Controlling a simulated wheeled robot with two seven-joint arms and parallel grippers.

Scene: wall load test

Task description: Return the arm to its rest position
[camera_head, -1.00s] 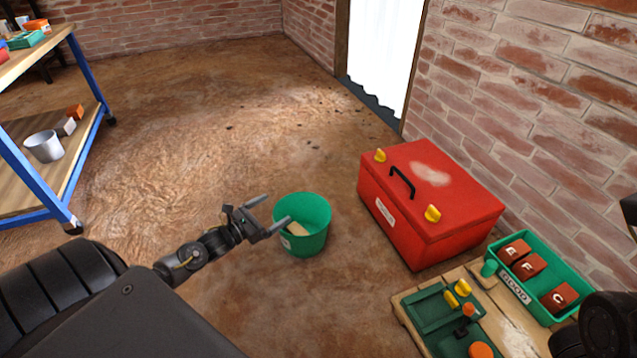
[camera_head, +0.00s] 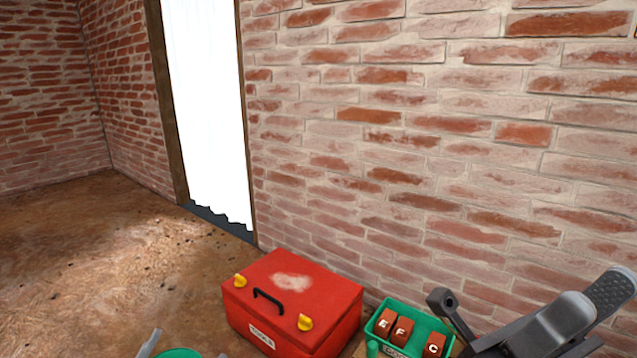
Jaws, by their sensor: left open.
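The tip of my left gripper (camera_head: 150,343) shows at the bottom edge of the head view, left of centre.
A red toolbox (camera_head: 290,295) with a black handle and yellow latches stands on the floor by the brick wall (camera_head: 430,150). A green crate (camera_head: 412,318) with lettered brown blocks is right of it, close to my right arm. Open floor (camera_head: 90,250) lies left.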

